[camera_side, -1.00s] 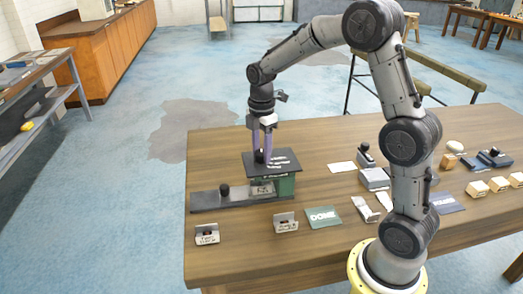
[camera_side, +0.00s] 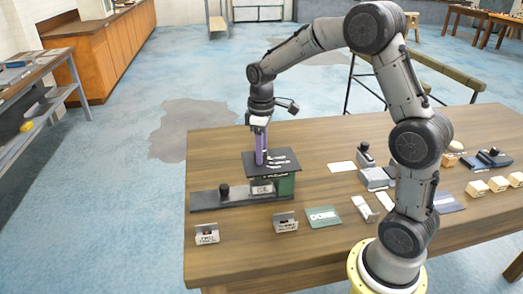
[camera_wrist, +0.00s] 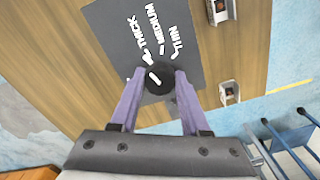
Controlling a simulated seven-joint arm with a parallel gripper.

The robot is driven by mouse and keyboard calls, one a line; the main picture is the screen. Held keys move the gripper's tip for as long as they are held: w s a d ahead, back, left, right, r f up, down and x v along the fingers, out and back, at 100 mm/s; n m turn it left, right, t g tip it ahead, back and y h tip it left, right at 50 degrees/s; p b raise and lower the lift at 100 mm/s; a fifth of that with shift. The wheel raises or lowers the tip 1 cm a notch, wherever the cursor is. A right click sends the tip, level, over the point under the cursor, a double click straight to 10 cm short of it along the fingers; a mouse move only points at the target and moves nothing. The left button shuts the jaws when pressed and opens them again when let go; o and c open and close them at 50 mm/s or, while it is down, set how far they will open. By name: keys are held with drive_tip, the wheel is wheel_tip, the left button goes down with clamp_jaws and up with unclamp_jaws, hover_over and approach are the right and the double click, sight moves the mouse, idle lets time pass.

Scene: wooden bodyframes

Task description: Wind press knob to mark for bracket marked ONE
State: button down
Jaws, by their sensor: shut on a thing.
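The press (camera_side: 285,185) is a green block with a dark top plate and stands at the table's left. In the wrist view its top plate (camera_wrist: 120,30) reads THICK, MEDIUM and THIN. The round black knob (camera_wrist: 160,80) carries a white line that slants toward the upper left. My gripper (camera_wrist: 160,78) is shut on the knob, one purple finger each side. It points straight down in the side view (camera_side: 261,160). Two small brackets stand in front of the press: the left one (camera_side: 207,234) seems marked TWO; the right one's (camera_side: 286,222) lettering is unclear.
A dark rail (camera_side: 205,200) with a black knob extends left from the press. A green DONE card (camera_side: 323,216) lies right of the brackets. Grey blocks (camera_side: 375,178) and several wooden blocks (camera_side: 477,188) stand farther right. The table's front left is clear.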

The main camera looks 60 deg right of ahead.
drive_tip(key=m, duration=0.6)
drive_tip(key=shift+r, duration=0.15)
drive_tip(key=m, duration=0.7)
drive_tip(key=shift+a, duration=0.1)
idle(0.4)
drive_tip(key=shift+c, duration=1.9)
unclamp_jaws()
wheel_tip(320, 180, up, 14)
